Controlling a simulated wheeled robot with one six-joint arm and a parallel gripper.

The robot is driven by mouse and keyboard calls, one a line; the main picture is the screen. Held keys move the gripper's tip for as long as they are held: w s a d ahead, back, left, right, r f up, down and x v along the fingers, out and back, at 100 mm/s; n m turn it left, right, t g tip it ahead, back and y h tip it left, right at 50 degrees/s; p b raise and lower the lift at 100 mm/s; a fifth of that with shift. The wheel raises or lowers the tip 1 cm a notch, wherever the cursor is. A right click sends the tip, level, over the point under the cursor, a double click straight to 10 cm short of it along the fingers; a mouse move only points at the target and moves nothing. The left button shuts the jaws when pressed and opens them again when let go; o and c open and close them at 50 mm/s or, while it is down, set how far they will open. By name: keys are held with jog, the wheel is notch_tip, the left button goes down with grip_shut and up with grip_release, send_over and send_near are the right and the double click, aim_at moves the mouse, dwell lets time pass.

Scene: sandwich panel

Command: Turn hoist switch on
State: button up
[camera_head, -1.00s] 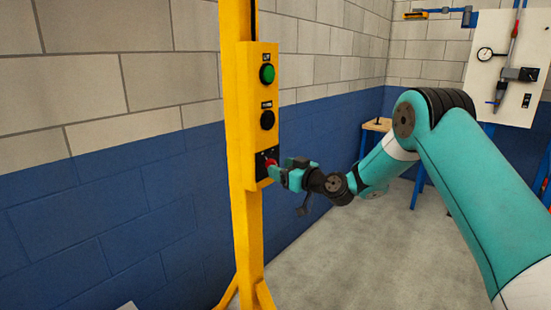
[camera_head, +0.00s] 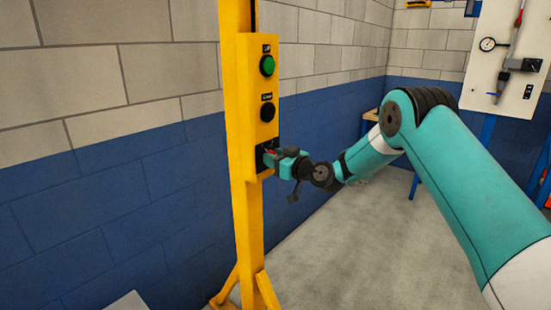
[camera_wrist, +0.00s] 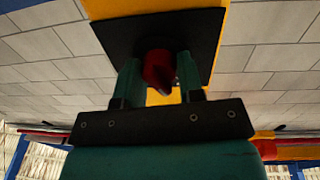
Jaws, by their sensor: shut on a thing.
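The hoist switch (camera_wrist: 158,66) is a red knob on a black square plate (camera_wrist: 196,35), seen between my fingers in the wrist view. In the head view the black plate (camera_head: 262,168) sits at the bottom of a yellow control box (camera_head: 259,85), and my gripper hides most of the knob. My gripper (camera_head: 272,157) reaches the box from the right. In the wrist view my gripper (camera_wrist: 160,72) is shut on the red knob, one finger at each side. The knob's exact angle is hard to tell.
A green button (camera_head: 267,66) and a black button (camera_head: 267,112) are above the switch on the box. A yellow post (camera_head: 249,235) carries the box before a blue and grey block wall (camera_head: 95,200). A white panel with a gauge (camera_head: 488,44) stands at the back right.

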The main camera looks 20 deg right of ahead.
jog(key=shift+m, duration=0.3)
jog(key=m+b, duration=0.1)
jog(key=m, duration=0.1)
jog(key=shift+d+m+b, duration=0.1)
jog(key=shift+m+b, duration=0.2)
jog(key=m, duration=0.2)
jog(key=shift+m+b, duration=0.3)
jog(key=shift+b, duration=0.05)
jog(key=m, duration=0.5)
jog(key=shift+d+r+m+g, duration=0.1)
jog(key=shift+r+m+g, duration=0.05)
jog(key=shift+m+g, duration=0.2)
jog(key=shift+w, duration=0.1)
jog(key=o, duration=0.9)
jog(key=shift+o, duration=0.2)
